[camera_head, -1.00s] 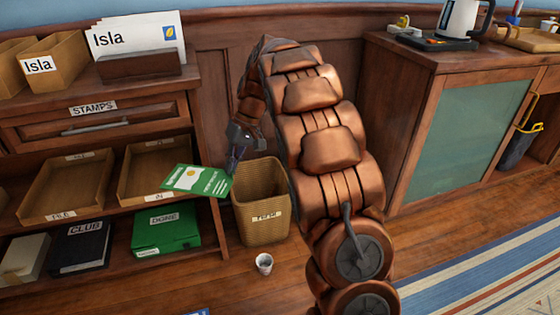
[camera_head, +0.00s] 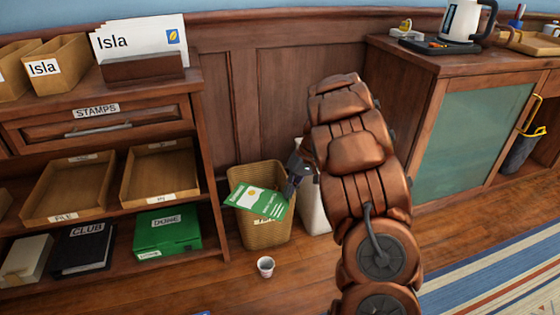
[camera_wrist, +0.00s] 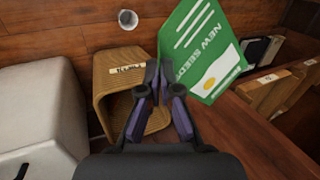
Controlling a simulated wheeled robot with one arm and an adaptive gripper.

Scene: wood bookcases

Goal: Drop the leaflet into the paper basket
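The leaflet (camera_head: 262,201) is a green sheet with a white patch and a yellow dot; the wrist view shows it too (camera_wrist: 208,45), reading "NEW SEED…". My gripper (camera_head: 290,186) holds the leaflet by one edge, its fingers (camera_wrist: 157,78) closed together there in the wrist view. The leaflet is tilted and covers part of the mouth and front of the tan woven paper basket (camera_head: 266,239). I cannot tell how high the leaflet is above the rim.
A white bin (camera_head: 312,209) stands right of the basket, partly behind my arm. A small paper cup (camera_head: 265,266) is on the floor in front. The shelf unit with trays (camera_head: 160,174) and a green box (camera_head: 167,232) is to the left.

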